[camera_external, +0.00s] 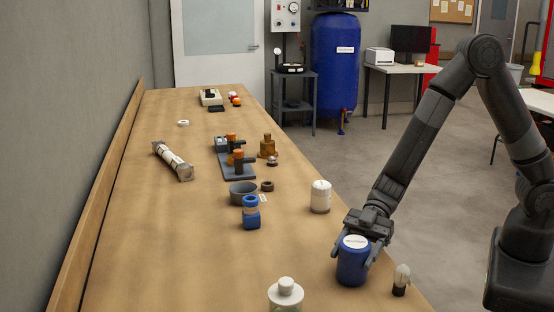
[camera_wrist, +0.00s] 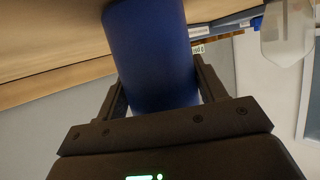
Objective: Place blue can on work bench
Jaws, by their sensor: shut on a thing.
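The blue can (camera_external: 353,265) with a white label on its lid is upright at the right edge of the wooden work bench (camera_external: 215,265). My gripper (camera_external: 360,248) comes down from the upper right and is shut on the can, with fingers on either side. In the wrist view the can (camera_wrist: 150,55) fills the space between the two fingers (camera_wrist: 163,88). I cannot tell whether its base touches the bench or hangs just above it.
A clear bulb (camera_external: 401,280) stands close right of the can. A white jar (camera_external: 320,197) is behind it, a white bottle (camera_external: 285,296) in front left. A blue bottle (camera_external: 250,213) and grey bowl (camera_external: 243,192) stand further left. The bench's left side is mostly clear.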

